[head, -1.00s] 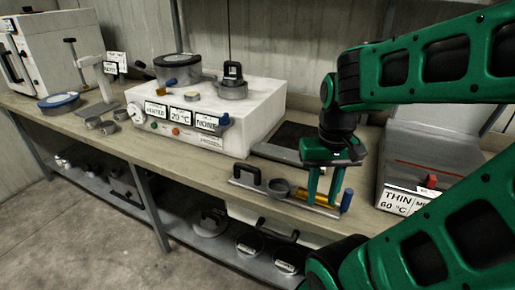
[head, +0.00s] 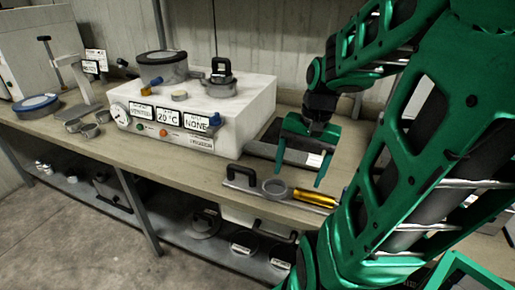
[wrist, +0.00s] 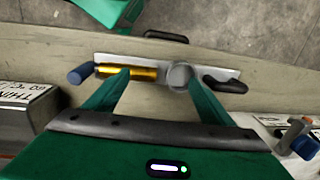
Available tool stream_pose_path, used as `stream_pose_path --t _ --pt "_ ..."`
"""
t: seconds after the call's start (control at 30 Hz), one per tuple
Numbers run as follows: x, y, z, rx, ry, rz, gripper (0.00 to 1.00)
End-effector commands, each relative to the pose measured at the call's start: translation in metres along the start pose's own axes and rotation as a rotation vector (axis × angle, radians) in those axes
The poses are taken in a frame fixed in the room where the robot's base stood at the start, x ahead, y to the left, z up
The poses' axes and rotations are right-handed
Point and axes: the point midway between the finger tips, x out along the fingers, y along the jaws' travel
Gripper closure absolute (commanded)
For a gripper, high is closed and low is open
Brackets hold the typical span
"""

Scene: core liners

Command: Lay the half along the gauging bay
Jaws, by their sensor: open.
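The half, a gold half-round piece (head: 314,197), lies lengthwise on a flat metal gauge plate (head: 246,187) near the bench's front edge. In the wrist view the half (wrist: 142,72) lies along the left part of the plate (wrist: 205,72), between a blue knob (wrist: 80,75) and a grey ring (wrist: 180,76). My gripper (head: 298,173) is open and empty, behind and above the plate. In the wrist view my gripper (wrist: 157,76) has one fingertip overlapping the half and the other overlapping the ring; I cannot tell the exact height gap. The blue knob is hidden in the head view.
A black handle (head: 240,175) stands at the plate's left end. A white heater box (head: 240,112) stands to the left, and a dark tray (head: 285,150) with a label lies behind the plate. A labelled box (wrist: 30,105) is at the wrist view's left. A lower shelf runs beneath the bench.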

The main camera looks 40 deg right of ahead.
Motion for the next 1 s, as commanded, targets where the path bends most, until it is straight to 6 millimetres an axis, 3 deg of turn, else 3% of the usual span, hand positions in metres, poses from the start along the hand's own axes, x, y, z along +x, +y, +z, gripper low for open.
stream_pose_path --t 0.3,0.6,0.8,1.0 --pt "0.013 -0.025 -0.086 0.677 -0.113 -0.223 0.24" --pt "0.009 -0.016 -0.160 1.265 -0.342 -0.453 0.24" --pt "0.003 -0.006 -0.183 1.463 -0.462 -0.536 0.24" --pt "0.012 -0.013 -0.188 1.506 -0.496 -0.553 0.24"
